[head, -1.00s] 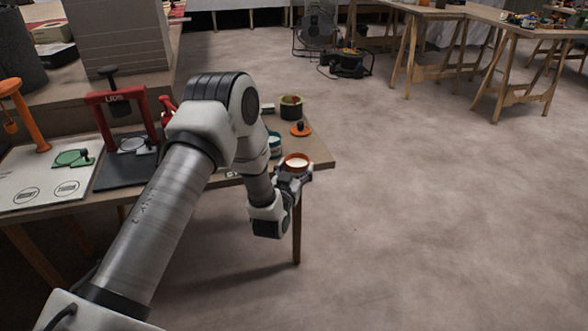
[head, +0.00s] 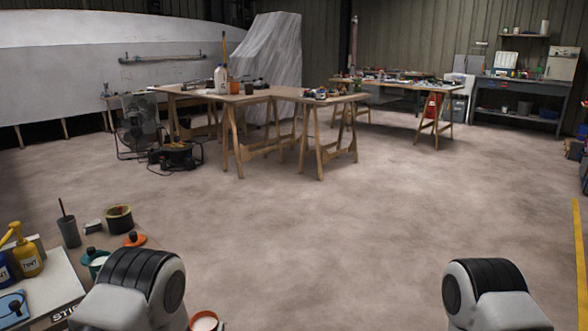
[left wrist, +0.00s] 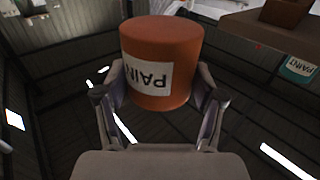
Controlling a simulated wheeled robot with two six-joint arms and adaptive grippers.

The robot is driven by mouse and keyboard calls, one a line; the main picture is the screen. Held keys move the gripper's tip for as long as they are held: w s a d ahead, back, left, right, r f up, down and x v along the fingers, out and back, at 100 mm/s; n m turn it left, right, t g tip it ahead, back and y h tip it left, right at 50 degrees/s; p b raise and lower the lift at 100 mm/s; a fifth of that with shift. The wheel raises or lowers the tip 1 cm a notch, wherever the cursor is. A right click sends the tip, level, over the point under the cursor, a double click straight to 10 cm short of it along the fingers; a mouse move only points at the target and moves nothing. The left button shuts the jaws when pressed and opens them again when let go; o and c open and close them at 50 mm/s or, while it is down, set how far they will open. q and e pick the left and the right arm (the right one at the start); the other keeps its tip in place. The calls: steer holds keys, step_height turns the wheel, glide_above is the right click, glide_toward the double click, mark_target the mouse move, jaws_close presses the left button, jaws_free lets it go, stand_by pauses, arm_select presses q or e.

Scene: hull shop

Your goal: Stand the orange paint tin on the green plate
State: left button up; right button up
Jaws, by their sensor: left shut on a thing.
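The orange paint tin (head: 204,321) shows at the bottom edge of the head view, with pale paint in its open top. It is partly cut off by the frame. In the left wrist view the orange tin (left wrist: 160,45) fills the upper middle, its PAINT label upside down in that picture. My left gripper (left wrist: 162,92) is shut on the tin, one finger on each side. In the head view only a sliver of this gripper shows beside the tin. The green plate is not in view now. My right gripper is out of view.
A teal tin (head: 96,262), an orange lid (head: 134,239), a dark pot (head: 118,218) and a grey cup (head: 69,232) stand on the bench at lower left. Yellow and blue tint bottles (head: 27,258) are further left. Trestle tables (head: 262,97) stand far back. The middle floor is open.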

arm_select(q)
steer(key=shift+s+d+r, duration=0.2)
steer(key=shift+s+d, duration=0.3)
steer(key=shift+s+d+r, duration=0.2)
steer(key=shift+s+d, duration=0.25)
steer(key=shift+s+a+r+p, duration=0.15)
steer(key=shift+r+p, duration=0.1)
steer(key=shift+r, duration=0.25)
steer(key=shift+w+a+r+p, duration=0.1)
steer(key=shift+r+p, duration=0.1)
steer(key=shift+r, duration=0.3)
step_height(320, 180, up, 23)
steer(key=p, duration=2.3)
steer(key=w+a+f+n+y+b, duration=0.1)
steer(key=w+a+f+y+b, duration=0.1)
steer(key=a+f+b, duration=0.7)
steer(key=w+a+f+n+y+b, duration=0.2)
steer(key=w+a+f+b, duration=0.3)
steer(key=a+f+b, duration=0.4)
steer(key=a+y+b, duration=0.1)
steer(key=b, duration=0.5)
steer(key=shift+w+a+f+g, duration=0.15)
steer(key=shift+w+f+g, duration=0.1)
steer(key=shift+g, duration=0.05)
